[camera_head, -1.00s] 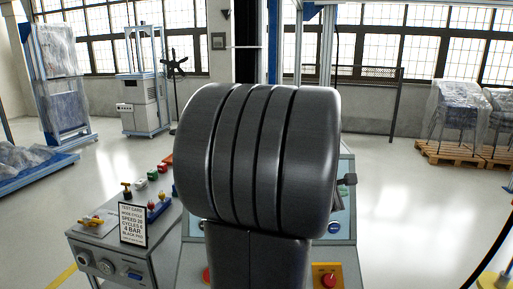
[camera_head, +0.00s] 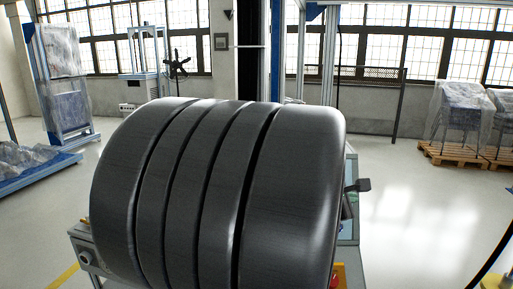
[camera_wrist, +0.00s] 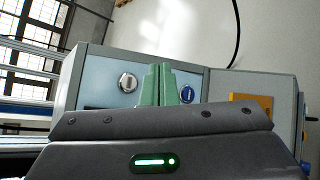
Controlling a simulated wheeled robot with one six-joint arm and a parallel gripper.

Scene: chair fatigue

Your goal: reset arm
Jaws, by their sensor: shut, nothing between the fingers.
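My gripper (camera_wrist: 165,84) shows in the wrist view, with its green fingers shut side by side and nothing between them. They stand out in front of a light blue control panel (camera_wrist: 97,77) with a silver knob (camera_wrist: 127,83) on their left and a blue knob (camera_wrist: 187,94) on their right. I cannot tell how far the fingers are from the panel. In the head view my own dark arm fills the lower middle and hides the gripper and most of the console.
A yellow plate (camera_wrist: 252,103) sits on the grey box at right in the wrist view. In the head view, wrapped chairs (camera_head: 462,108) stand on pallets (camera_head: 450,153) at right, and a blue frame rack (camera_head: 62,90) stands at left. Open floor (camera_head: 400,220) lies at right.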

